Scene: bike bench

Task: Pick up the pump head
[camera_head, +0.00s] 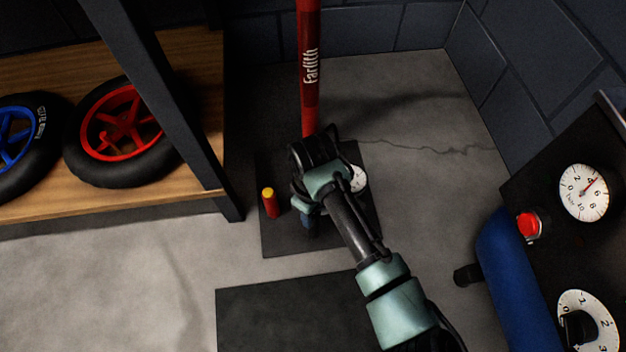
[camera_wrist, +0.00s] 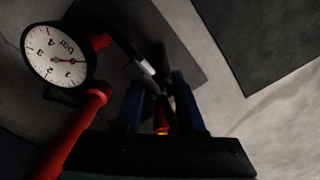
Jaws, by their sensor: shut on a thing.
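The red floor pump (camera_head: 309,80), marked "Farlith", stands on a dark mat, its lower part hidden behind my arm. Its white dial gauge (camera_head: 358,178) shows partly beside my wrist, and the gauge (camera_wrist: 56,56) is clear at the left of the wrist view. My gripper (camera_head: 309,222) points down beside the pump. In the wrist view, the two blue fingers of my gripper (camera_wrist: 158,80) are shut on the dark pump head (camera_wrist: 157,62) between them. A dark hose with a white band reaches toward it. The head view hides the pump head.
A red post with a yellow top (camera_head: 270,202) stands left of my gripper on the dark mat (camera_head: 285,243). A wooden shelf (camera_head: 60,205) with wheels is left. A panel with dials (camera_head: 584,192) and a blue tube (camera_head: 515,270) are at the right.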

